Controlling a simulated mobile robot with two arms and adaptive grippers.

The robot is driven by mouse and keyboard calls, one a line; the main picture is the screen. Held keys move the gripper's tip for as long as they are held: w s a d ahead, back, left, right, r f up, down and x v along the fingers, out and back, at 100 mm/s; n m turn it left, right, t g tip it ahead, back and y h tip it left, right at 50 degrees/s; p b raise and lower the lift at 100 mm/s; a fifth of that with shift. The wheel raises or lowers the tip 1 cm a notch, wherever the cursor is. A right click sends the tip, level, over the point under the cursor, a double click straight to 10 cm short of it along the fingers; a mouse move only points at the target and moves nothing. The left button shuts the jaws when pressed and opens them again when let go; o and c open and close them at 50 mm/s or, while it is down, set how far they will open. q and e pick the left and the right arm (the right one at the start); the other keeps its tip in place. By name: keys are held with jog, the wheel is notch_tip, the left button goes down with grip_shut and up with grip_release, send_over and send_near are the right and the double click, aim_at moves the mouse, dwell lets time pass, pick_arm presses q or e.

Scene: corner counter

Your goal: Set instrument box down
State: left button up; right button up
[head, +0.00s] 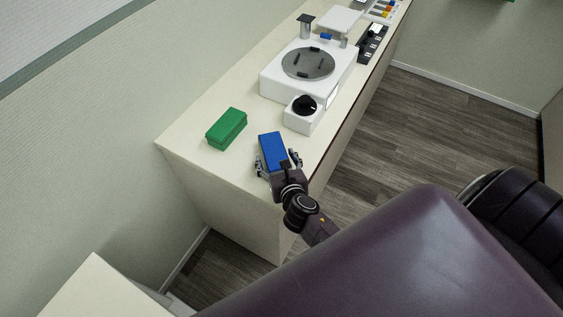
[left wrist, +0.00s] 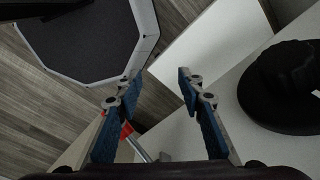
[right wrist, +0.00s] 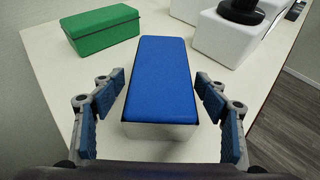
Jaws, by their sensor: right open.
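The instrument box (head: 271,147) has a blue lid and a pale lower body. It rests on the cream counter (head: 190,133) near the counter's near end. My right gripper (head: 279,163) is at the box's near end. In the right wrist view the box (right wrist: 160,78) stands between the spread fingers of my right gripper (right wrist: 160,112), with a gap on each side. My left gripper (left wrist: 160,88) is open and empty in the left wrist view, above the floor and a white panel. It is not in the head view.
A green box (head: 227,127) lies left of the blue one. A white device with a round metal plate (head: 308,64) and a small white unit with a black knob (head: 304,110) stand beyond. The counter's right edge drops to a wooden floor (head: 420,130).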

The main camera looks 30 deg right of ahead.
jog(key=b+v, duration=0.1)
jog(key=v, duration=0.8)
jog(key=shift+s, duration=0.1)
